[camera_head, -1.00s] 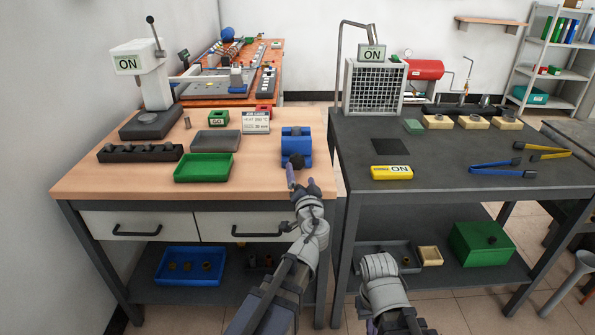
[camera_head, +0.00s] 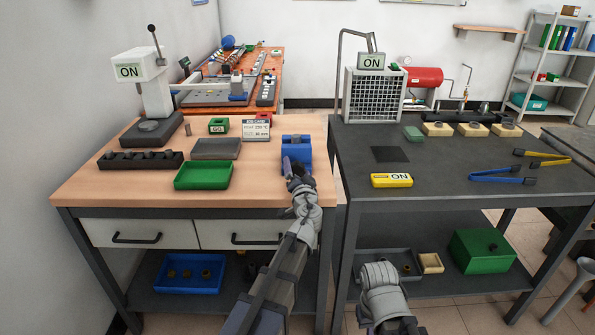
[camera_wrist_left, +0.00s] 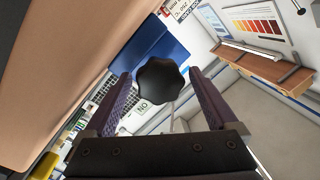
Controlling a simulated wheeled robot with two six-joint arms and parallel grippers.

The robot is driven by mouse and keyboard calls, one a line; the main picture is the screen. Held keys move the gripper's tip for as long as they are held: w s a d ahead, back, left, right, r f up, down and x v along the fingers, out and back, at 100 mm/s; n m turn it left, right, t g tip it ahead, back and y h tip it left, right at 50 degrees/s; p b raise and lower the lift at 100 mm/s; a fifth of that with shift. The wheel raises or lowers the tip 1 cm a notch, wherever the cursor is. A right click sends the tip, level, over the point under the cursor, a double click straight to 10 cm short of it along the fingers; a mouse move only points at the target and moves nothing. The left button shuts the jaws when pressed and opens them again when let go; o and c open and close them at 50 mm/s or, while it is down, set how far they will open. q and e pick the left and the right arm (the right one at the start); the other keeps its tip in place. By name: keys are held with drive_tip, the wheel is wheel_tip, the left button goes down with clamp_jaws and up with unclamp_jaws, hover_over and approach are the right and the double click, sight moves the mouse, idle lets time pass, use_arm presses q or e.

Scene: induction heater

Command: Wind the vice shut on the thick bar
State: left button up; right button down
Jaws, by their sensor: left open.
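The blue vice (camera_head: 296,146) stands at the right front of the wooden bench. In the left wrist view the blue vice body (camera_wrist_left: 150,50) lies behind a black lobed knob (camera_wrist_left: 160,82). My left gripper (camera_head: 292,165) is at the front of the vice and hides its lower front. In the left wrist view its two purple fingers (camera_wrist_left: 160,90) are open, one on each side of the knob, with gaps showing. I cannot make out the thick bar. My right arm shows at the bottom of the head view, but its gripper is out of sight.
A green tray (camera_head: 203,175) and a grey tray (camera_head: 215,149) sit left of the vice. A gap separates the wooden bench from the dark table (camera_head: 440,160) at right.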

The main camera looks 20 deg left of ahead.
use_arm(q)
drive_tip(key=shift+c, duration=0.2)
drive_tip(key=c, duration=1.3)
drive_tip(key=shift+f+m+b, duration=0.15)
drive_tip(key=shift+m+b, duration=0.25)
drive_tip(key=shift+m, duration=0.7)
drive_tip(key=m, duration=0.2)
drive_tip(key=shift+m+t, duration=0.3)
drive_tip(key=o, duration=1.3)
drive_tip(key=shift+o, duration=0.2)
